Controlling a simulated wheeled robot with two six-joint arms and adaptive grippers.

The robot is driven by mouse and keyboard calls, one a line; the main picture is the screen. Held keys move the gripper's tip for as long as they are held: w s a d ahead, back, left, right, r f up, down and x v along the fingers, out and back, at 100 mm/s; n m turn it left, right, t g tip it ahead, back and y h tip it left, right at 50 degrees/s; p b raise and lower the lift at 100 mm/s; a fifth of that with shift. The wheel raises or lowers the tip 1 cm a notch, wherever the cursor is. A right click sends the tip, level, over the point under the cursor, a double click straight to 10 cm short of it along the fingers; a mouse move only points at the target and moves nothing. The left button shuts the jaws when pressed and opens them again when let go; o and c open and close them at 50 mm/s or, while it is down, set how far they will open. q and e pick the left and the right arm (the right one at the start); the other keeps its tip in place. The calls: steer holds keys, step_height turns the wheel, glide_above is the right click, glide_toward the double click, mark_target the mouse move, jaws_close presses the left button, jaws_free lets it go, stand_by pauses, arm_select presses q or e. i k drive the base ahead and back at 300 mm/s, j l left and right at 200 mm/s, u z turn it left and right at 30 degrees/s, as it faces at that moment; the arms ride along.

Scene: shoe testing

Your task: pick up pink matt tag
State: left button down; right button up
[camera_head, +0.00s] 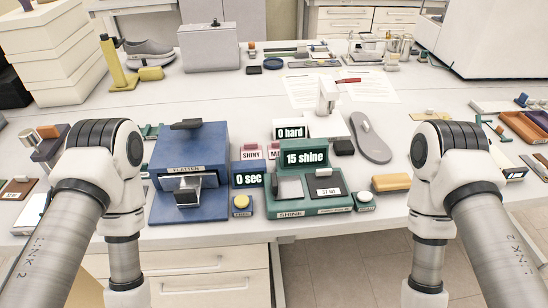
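A pink tag (275,153) whose label starts with "M" stands behind the green shine tester (310,204). The tester's "15 shine" display hides the rest of its lettering. A second pink tag (251,153), marked "SHINY", stands just to its left, behind the "0 sec" display (248,180). Both of my arms come in at the sides and run down out of the bottom of the picture. Neither gripper is in view, so I cannot see whether they hold anything.
The blue flatten press (218,150) stands left of the tags. A "0 hard" display (291,132) stands behind them. A grey sole (370,138) and a tan block (391,183) lie to the right. Trays and samples crowd both sides.

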mark_target(273, 148)
steer(key=k+j+z, duration=0.15)
steer(key=j, duration=0.25)
steer(key=j+z, duration=0.15)
steer(key=j, duration=0.2)
steer(key=k+j+z, duration=0.2)
steer(key=j, duration=0.15)
steer(key=k+j+z, duration=0.15)
steer(key=j, duration=0.2)
steer(key=k+j+z, duration=0.15)
steer(key=j, duration=0.15)
